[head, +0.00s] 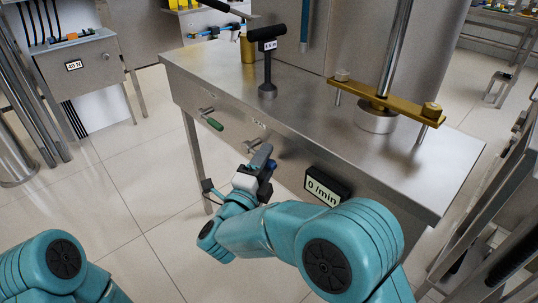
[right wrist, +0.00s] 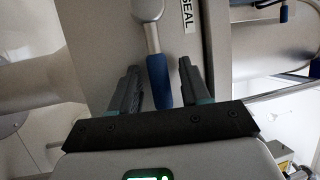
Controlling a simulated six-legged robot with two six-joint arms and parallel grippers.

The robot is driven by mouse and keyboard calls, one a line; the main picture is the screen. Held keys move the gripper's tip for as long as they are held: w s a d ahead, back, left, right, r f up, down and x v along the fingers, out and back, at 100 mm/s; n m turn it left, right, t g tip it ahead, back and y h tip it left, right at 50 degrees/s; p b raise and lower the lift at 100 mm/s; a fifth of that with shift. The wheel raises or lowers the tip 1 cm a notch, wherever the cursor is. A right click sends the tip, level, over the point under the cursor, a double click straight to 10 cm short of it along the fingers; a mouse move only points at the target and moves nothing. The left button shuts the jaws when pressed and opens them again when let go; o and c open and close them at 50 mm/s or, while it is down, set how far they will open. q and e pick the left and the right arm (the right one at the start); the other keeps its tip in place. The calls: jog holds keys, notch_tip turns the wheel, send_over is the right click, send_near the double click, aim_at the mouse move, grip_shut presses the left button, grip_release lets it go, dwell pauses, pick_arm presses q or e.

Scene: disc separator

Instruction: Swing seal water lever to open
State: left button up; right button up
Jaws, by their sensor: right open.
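The seal water lever has a blue grip (right wrist: 158,78) and a metal stem with a round hub. It shows in the right wrist view beside a label reading SEAL (right wrist: 187,14). My right gripper (right wrist: 158,84) is open, with one finger on each side of the blue grip; I cannot tell whether either touches it. In the head view my right gripper (head: 262,160) is at the front panel of the steel bench, and a bit of blue (head: 271,164) shows by its fingers. The rest of the lever is largely hidden there. My left gripper is out of view.
A green-handled lever (head: 215,124) sits on the bench front to the left. A display reading 0 /min (head: 326,188) is to the right of the gripper. The steel bench (head: 215,68) carries a black T-handled post (head: 267,72) and a brass crossbar (head: 385,104). Tiled floor is free at left.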

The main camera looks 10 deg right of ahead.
dwell(0.4)
grip_shut()
jog(key=shift+r, duration=0.1)
jog(key=shift+r+n+y+p, duration=0.4)
jog(key=shift+r+n+p, duration=0.4)
jog(key=shift+n+p, duration=0.25)
jog(key=r+n+p, duration=0.1)
jog(key=p, duration=0.1)
jog(key=r+n+g+p, duration=0.1)
jog(key=n+p, duration=0.1)
jog(key=shift+w+a+r+y+p, duration=0.1)
jog(key=shift+w+a+y+p, duration=0.1)
jog(key=shift+w+y+p, duration=0.15)
jog(key=shift+w+a+r+n+g+y+p, duration=0.2)
jog(key=shift+n+g+p, duration=0.4)
jog(key=shift+n+p, duration=0.4)
jog(key=shift+d, duration=0.1)
